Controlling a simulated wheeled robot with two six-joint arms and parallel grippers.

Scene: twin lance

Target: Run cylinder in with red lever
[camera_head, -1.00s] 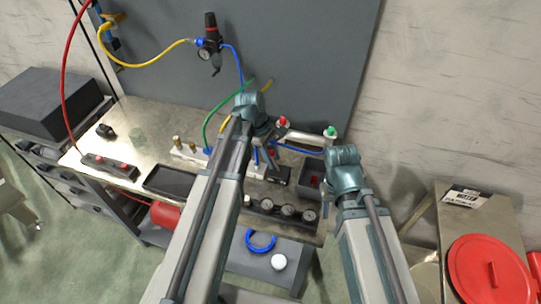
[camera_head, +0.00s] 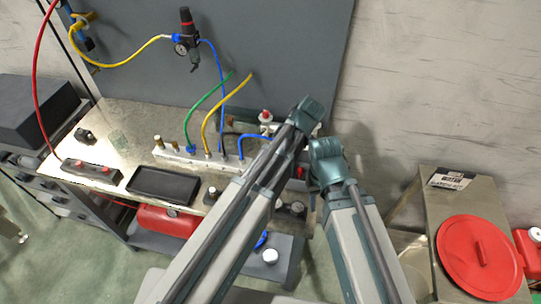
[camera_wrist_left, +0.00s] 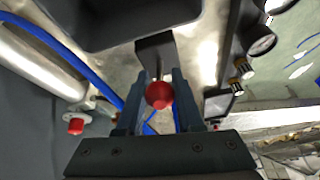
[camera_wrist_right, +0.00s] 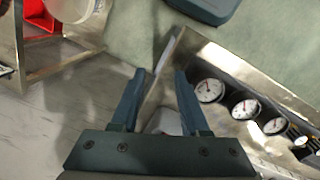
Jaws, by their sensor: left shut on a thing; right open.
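The red lever's round knob (camera_wrist_left: 159,95) sits between the fingers of my left gripper (camera_wrist_left: 158,78), which is shut on it. A dark block (camera_wrist_left: 155,52) lies just beyond the knob. The silver cylinder (camera_wrist_left: 35,62) lies to the left in the left wrist view, with a red cap (camera_wrist_left: 76,125) by its end. In the head view the red cap (camera_head: 265,116) shows, but my left arm hides most of the cylinder and the lever. My right gripper (camera_wrist_right: 160,72) is open and empty above the bench's front edge, beside the gauges (camera_wrist_right: 245,108).
A white manifold (camera_head: 185,154) with green, yellow and blue hoses stands on the bench. A black tray (camera_head: 163,185) lies in front of it. A regulator (camera_head: 187,45) hangs on the back panel. A red lid (camera_head: 480,256) lies on the stand at the right.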

